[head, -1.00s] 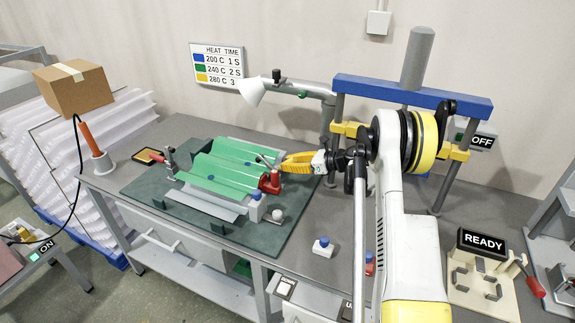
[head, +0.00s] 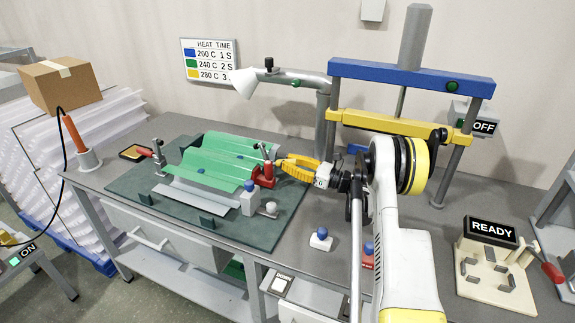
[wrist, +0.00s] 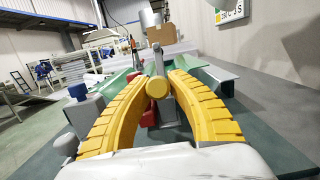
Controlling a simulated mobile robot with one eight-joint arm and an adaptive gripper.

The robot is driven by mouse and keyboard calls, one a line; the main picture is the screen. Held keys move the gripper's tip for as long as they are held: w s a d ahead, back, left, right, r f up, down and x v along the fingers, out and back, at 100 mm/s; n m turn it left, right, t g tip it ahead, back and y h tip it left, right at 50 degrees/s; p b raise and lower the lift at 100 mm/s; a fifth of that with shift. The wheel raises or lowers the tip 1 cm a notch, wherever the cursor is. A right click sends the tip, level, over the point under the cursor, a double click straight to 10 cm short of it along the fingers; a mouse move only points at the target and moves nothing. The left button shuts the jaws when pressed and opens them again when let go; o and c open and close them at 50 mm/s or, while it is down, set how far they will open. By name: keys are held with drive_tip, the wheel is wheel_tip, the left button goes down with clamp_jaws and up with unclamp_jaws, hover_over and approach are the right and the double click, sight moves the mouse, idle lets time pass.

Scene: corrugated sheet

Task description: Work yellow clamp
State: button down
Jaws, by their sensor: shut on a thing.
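In the wrist view, the yellow-tipped grey lever (wrist: 158,88) of a clamp stands between my gripper's yellow fingers (wrist: 158,82). The fingers are shut on its yellow end. In the head view, my gripper (head: 279,162) reaches in from the right at the red-based clamp (head: 264,176), at the right edge of the green corrugated sheet (head: 222,163). The lever rises above the red base, partly hidden by the fingers. The sheet lies over a grey sheet (head: 192,199) on a dark green board (head: 150,189).
Another clamp with a red handle (head: 144,152) stands at the board's left. A grey block with a blue button (head: 249,197) is in front of my gripper. A blue-and-yellow press (head: 405,78) stands behind my arm.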

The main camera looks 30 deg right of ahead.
drive_tip(key=c, duration=1.2)
unclamp_jaws()
drive_tip(key=shift+w, duration=0.1)
drive_tip(key=v, duration=1.2)
drive_tip(key=shift+a, duration=0.1)
drive_tip(key=shift+c, duration=0.7)
